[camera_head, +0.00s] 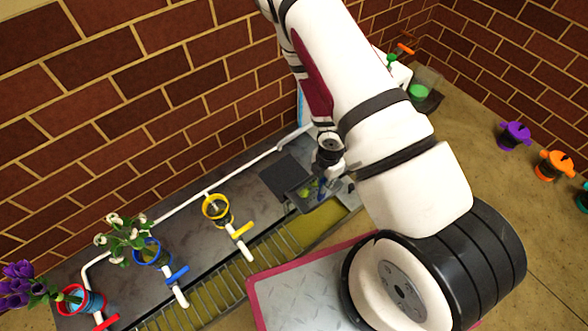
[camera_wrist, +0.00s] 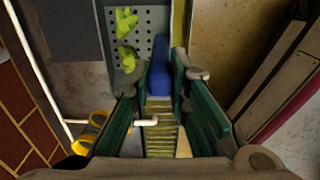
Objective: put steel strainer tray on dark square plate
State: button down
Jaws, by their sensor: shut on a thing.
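The steel strainer tray (camera_wrist: 148,22) is a perforated grey tray with green pieces on it and a blue handle (camera_wrist: 160,72). My gripper (camera_wrist: 158,84) is shut on the blue handle. The dark square plate (camera_wrist: 72,28) lies just left of the tray in the wrist view. In the head view the plate (camera_head: 284,172) lies flat on the grey counter. The tray (camera_head: 298,196) is beside the plate's near right edge there, partly hidden by my gripper (camera_head: 322,188). The height between tray and counter is hard to tell.
A yellow ring holder (camera_head: 216,207) with a tap stands left of the plate, also in the wrist view (camera_wrist: 97,121). Blue (camera_head: 147,252) and red (camera_head: 80,300) holders with flowers stand farther left. A slatted grate (camera_head: 225,283) runs along the counter's front. Purple and orange items lie at right.

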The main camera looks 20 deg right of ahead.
jog(key=w+a, duration=0.4)
jog(key=w, duration=0.9)
notch_tip(320, 180, down, 12)
jog(key=w+b, duration=0.1)
jog(key=b, duration=0.3)
jog(key=shift+a+r+b, duration=0.25)
jog(key=shift+a+b, duration=0.1)
jog(key=shift+b, duration=0.05)
jog(key=shift+w, duration=0.1)
jog(key=c, duration=1.5)
grip_release()
jog(key=shift+f, duration=0.1)
jog(key=shift+c, duration=0.2)
notch_tip(320, 180, up, 12)
jog(key=p, duration=0.4)
jog(key=shift+r+p, duration=0.2)
jog(key=shift+p, duration=0.15)
